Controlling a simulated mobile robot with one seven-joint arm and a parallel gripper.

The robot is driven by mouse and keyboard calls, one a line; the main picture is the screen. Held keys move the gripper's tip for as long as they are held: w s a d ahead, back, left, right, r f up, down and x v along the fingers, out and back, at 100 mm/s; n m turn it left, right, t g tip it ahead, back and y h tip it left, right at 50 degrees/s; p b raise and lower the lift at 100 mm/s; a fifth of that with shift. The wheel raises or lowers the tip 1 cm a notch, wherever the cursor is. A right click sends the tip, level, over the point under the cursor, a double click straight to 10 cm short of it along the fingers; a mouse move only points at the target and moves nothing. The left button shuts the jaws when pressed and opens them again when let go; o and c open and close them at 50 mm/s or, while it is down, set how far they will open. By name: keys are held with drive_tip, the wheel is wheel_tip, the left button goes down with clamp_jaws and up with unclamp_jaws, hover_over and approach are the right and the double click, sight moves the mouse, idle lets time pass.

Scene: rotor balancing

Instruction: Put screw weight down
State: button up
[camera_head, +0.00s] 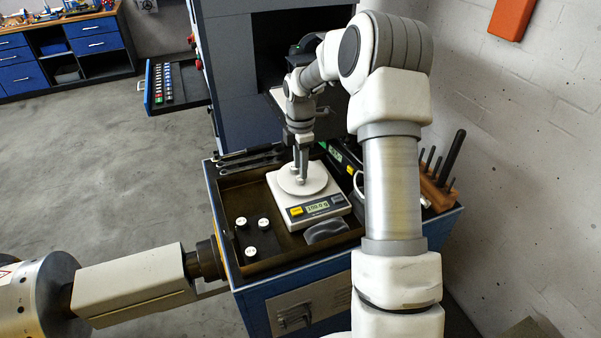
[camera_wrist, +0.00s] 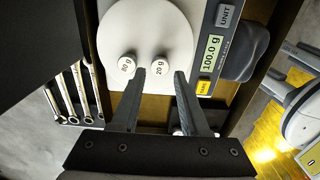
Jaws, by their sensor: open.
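The white scale (camera_head: 331,197) stands in the tray on the cart, its round plate (camera_wrist: 170,22) under my gripper. Two small white-topped screw weights stand side by side on the plate. The one marked 20 g (camera_wrist: 159,66) is at the mouth between my fingertips, and the other (camera_wrist: 126,64), whose label looks like 80 g, is just left of the left finger. My gripper (camera_wrist: 160,75) is open and points down at the plate in the head view (camera_head: 300,180). I cannot tell whether a finger touches a weight. The scale display (camera_wrist: 210,57) reads 100.0 g.
Several more white-topped weights, one of them at the tray's left (camera_head: 241,222), stand on a dark mat. Wrenches (camera_head: 250,156) lie along the back edge. A dark grey object (camera_head: 326,231) lies before the scale. A wooden holder with dark tools (camera_head: 437,190) stands at right.

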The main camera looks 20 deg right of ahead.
drive_tip(key=s+a+r+m+t, duration=0.1)
drive_tip(key=s+a+r+m, duration=0.15)
drive_tip(key=r, duration=0.55)
drive_tip(key=s+a+r+m, duration=0.1)
drive_tip(key=s+r, duration=0.2)
drive_tip(key=r, duration=0.5)
drive_tip(key=s+a+r+m+t, duration=0.1)
drive_tip(key=s+a+r+m, duration=0.15)
drive_tip(key=s, duration=0.35)
drive_tip(key=s+a+r+m+t+h, duration=0.1)
drive_tip(key=s+a+r+m, duration=0.15)
drive_tip(key=s, duration=0.25)
drive_tip(key=s+a+r+m+t, duration=0.1)
drive_tip(key=s+r+m, duration=0.1)
drive_tip(key=s+m, duration=0.3)
drive_tip(key=s+a+f+m, duration=0.1)
drive_tip(key=s+m, duration=0.1)
drive_tip(key=s, duration=0.3)
drive_tip(key=s+f+m+t+y+b, duration=0.1)
drive_tip(key=s+f+m, duration=0.1)
drive_tip(key=s, duration=0.2)
drive_tip(key=shift+s+a+t, duration=0.3)
drive_tip(key=shift+s+a, duration=0.1)
